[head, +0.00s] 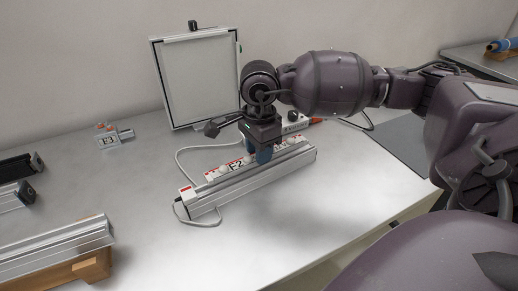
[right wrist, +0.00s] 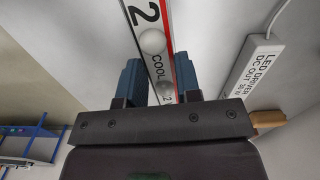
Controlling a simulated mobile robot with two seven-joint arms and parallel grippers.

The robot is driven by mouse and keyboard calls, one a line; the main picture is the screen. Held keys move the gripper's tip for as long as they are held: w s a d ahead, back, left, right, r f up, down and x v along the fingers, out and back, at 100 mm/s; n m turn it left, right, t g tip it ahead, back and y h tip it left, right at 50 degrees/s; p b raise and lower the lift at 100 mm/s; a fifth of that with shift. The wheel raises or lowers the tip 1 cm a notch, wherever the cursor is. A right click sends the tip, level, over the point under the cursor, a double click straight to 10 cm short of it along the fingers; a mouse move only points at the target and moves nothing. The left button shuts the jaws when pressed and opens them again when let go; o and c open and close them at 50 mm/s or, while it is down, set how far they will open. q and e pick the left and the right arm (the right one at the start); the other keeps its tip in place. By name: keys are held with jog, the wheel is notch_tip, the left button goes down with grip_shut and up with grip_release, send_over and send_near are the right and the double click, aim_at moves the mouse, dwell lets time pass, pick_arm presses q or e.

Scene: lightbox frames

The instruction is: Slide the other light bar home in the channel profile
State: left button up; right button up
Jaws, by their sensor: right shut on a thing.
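The long silver channel profile (head: 260,180) lies slantwise on the table in the head view. My right gripper (head: 264,154) is above it, shut on a white light bar (head: 236,166) with a red edge, round white domes and black lettering. In the right wrist view the light bar (right wrist: 154,42) passes between the two blue fingers of the gripper (right wrist: 159,82) and reads "2" and "COOL". The bar lies along the profile's upper side; I cannot tell how deep it sits. A small red and white piece (head: 186,189) shows at the profile's left end. My left gripper is not in view.
A white LED driver box (head: 294,121) lies behind the profile; it also shows in the right wrist view (right wrist: 253,65). A framed panel (head: 198,80) stands at the back. White cables loop near the profile's left end. The table's front middle is clear.

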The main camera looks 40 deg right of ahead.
dwell(0.7)
jog(key=shift+f, duration=0.15)
jog(key=shift+f, duration=0.2)
jog(key=shift+f+b, duration=0.3)
jog(key=shift+f, duration=0.1)
jog(key=shift+f, duration=0.3)
jog(key=o, duration=1)
